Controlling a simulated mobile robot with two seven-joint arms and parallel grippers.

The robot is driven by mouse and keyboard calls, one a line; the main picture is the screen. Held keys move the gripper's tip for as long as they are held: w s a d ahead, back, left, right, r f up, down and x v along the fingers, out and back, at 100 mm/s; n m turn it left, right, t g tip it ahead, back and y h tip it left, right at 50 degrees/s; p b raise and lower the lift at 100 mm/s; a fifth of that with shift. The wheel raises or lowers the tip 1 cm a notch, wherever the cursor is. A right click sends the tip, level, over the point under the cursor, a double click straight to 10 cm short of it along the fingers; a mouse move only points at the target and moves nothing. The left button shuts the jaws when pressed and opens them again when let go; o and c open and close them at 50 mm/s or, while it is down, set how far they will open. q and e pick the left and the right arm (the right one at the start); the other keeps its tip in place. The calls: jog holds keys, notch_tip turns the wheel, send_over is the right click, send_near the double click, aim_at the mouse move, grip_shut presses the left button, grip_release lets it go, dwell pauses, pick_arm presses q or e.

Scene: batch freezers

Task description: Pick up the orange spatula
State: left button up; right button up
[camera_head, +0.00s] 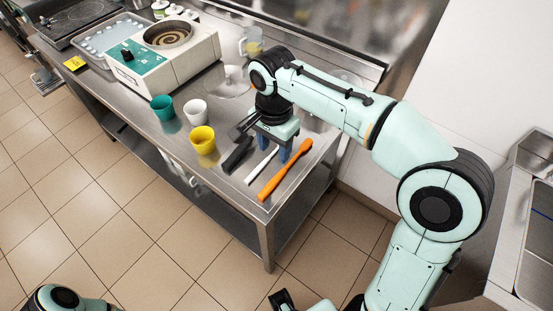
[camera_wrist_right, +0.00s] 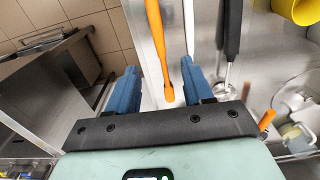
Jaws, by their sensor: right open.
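The orange spatula (camera_head: 285,170) lies on the steel table near its right front corner. My right gripper (camera_head: 273,148) is open above the table, pointing down close to the spatula's far end. In the right wrist view the orange spatula (camera_wrist_right: 156,45) runs between the two blue fingers of the gripper (camera_wrist_right: 160,88), with its near end between the fingertips. The fingers appear clear of it, and its height below them is hard to tell. My left gripper is not in view.
A white utensil (camera_head: 261,166) and a black-handled tool (camera_head: 237,155) lie left of the spatula. Yellow (camera_head: 202,140), white (camera_head: 195,111) and teal (camera_head: 163,108) cups stand further left. A batch freezer (camera_head: 160,55) and a clear jug (camera_head: 251,42) stand behind. The table's front edge is close.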

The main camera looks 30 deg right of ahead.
jog(key=b, duration=0.1)
send_over(276, 178)
notch_tip(276, 178, down, 6)
jog(key=shift+s+a+f, duration=0.15)
jog(key=shift+f, duration=0.05)
jog(key=shift+f+b, duration=0.4)
jog(key=shift+f, duration=2.7)
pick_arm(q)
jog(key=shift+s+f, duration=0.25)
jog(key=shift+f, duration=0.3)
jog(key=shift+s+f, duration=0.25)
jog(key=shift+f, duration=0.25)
pick_arm(e)
jog(key=shift+c, duration=0.3)
jog(key=shift+w, duration=0.2)
grip_shut()
